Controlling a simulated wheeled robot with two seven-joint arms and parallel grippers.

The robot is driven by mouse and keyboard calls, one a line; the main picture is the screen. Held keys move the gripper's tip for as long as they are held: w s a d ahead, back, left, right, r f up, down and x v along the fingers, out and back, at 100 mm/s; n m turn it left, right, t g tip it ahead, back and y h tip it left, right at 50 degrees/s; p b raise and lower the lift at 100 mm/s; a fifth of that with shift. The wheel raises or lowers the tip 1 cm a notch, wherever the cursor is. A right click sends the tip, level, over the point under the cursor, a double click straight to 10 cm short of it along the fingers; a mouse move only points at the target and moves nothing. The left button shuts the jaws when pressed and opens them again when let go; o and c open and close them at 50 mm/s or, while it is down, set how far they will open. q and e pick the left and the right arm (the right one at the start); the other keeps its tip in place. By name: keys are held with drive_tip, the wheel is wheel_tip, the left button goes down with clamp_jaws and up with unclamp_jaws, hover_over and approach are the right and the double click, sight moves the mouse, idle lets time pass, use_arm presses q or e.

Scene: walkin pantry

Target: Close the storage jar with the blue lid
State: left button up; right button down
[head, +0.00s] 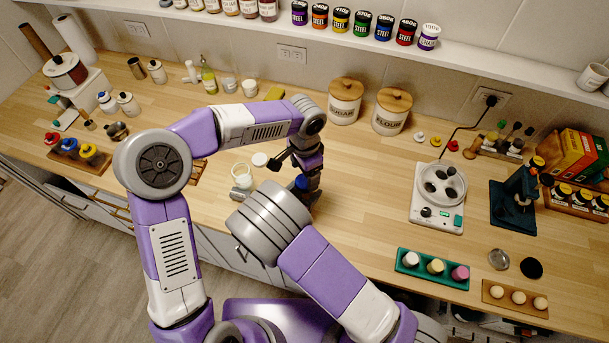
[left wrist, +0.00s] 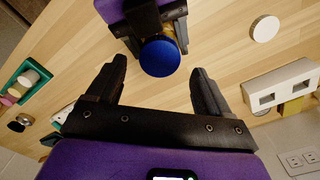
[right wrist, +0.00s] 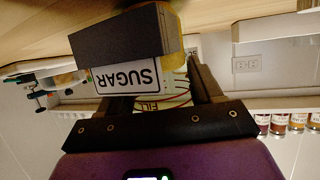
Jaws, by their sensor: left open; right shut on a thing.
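The blue lid (head: 302,183) shows as a round disc at the fingertips of my right gripper. It shows larger in the left wrist view (left wrist: 160,57), just beyond the gap between my left fingers. My left gripper (left wrist: 160,85) is open and empty, apart from the lid. An open glass jar (head: 241,171) with pale contents, perhaps the storage jar, stands on the counter left of the grippers.
A white disc (head: 260,159) lies beside the open jar. SUGAR (head: 346,107) and FLOUR (head: 392,115) canisters stand behind. A white scale (head: 437,210) and a green tray (head: 402,266) are to the right. Counter between the grippers and scale is clear.

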sight(305, 181)
use_arm(q)
drive_tip(key=shift+r, duration=0.7)
drive_tip(key=shift+c, duration=0.4)
drive_tip(key=n, duration=0.2)
drive_tip(key=r+n, duration=0.1)
drive_tip(key=n, duration=0.3)
drive_tip(key=shift+r, duration=0.25)
drive_tip(key=n, duration=0.2)
drive_tip(key=r+n, duration=0.1)
drive_tip(key=n, duration=0.1)
drive_tip(key=r+n, duration=0.1)
drive_tip(key=n, duration=0.2)
drive_tip(key=shift+f, duration=0.15)
drive_tip(key=shift+f, duration=3.95)
drive_tip(key=shift+c, duration=0.2)
